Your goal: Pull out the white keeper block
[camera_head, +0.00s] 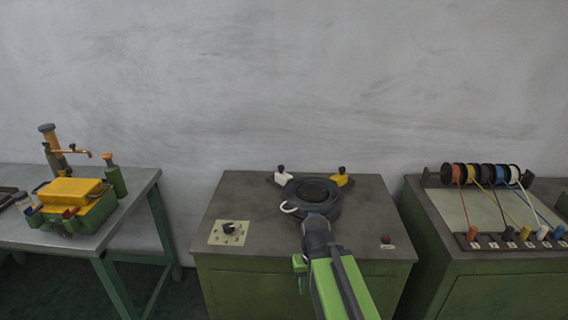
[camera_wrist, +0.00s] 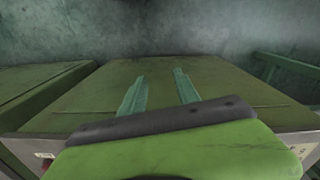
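The white keeper block (camera_head: 284,179) with a black knob sits at the back of the middle machine's top, left of centre, beside a dark round ring (camera_head: 314,192). A yellow block (camera_head: 340,180) with a similar black knob sits to the right behind the ring. My arm reaches in from the front, and my gripper is low in front of the cabinet, well apart from the white block. In the wrist view its two green fingers (camera_wrist: 160,88) are spread, with nothing between them. The white block does not show in the wrist view.
A white loop (camera_head: 289,208) lies at the ring's left. A dial plate (camera_head: 229,232) and a red button (camera_head: 386,240) are near the front corners. The left table (camera_head: 120,205) holds a yellow-green box (camera_head: 74,198); coloured cable spools (camera_head: 484,174) stand on the right cabinet.

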